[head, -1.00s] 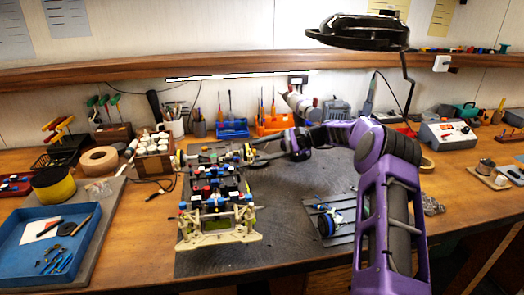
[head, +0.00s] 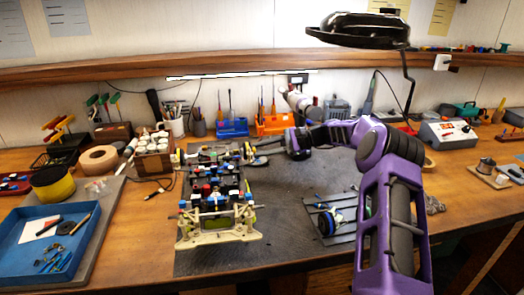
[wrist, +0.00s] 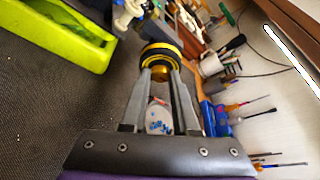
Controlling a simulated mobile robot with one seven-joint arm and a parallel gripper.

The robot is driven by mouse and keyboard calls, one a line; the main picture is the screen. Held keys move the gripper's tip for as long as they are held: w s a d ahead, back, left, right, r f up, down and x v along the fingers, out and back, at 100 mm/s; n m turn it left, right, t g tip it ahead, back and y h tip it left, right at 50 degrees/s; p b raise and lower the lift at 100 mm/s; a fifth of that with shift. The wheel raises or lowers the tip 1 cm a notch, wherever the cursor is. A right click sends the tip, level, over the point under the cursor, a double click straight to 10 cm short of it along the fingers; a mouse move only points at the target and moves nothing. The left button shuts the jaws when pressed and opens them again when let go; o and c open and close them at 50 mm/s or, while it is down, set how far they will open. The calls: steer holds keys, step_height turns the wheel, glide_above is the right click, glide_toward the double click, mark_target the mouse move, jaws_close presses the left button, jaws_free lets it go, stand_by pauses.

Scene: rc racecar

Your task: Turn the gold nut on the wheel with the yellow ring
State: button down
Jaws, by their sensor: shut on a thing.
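The wheel with the yellow ring (wrist: 160,50) is in the upper middle of the wrist view. Its gold nut (wrist: 160,73) faces me, between my fingertips. My gripper (wrist: 160,77) is shut on the gold nut, one finger on each side of it. In the head view my gripper (head: 260,152) reaches in from the right to the far right corner of the racecar chassis (head: 218,236). There the wheel and nut are too small to make out.
The car stands on a dark mat (head: 290,240). Blue (head: 233,128) and orange (head: 273,123) tool holders stand behind. A lamp (head: 360,32) hangs above. A lime-green part (wrist: 65,30) shows in the wrist view.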

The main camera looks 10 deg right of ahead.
steer(key=n+b, duration=0.1)
steer(key=b, duration=0.1)
steer(key=f+n+t+b, duration=0.1)
steer(key=b, duration=0.2)
steer(key=shift+s+t+y, duration=0.15)
steer(key=shift+t+y, duration=0.15)
steer(key=n+b, duration=0.2)
steer(key=shift+n+t+y, duration=0.3)
steer(key=shift+t+y, duration=0.1)
steer(key=n+t+y+b, duration=0.1)
steer(key=n, duration=0.3)
steer(key=n+y, duration=0.2)
steer(key=n, duration=0.3)
steer(key=shift+f, duration=0.15)
steer(key=shift+n+y, duration=0.3)
steer(key=shift+n, duration=0.1)
steer(key=c, duration=0.6)
jaws_free()
steer(key=shift+c, duration=0.2)
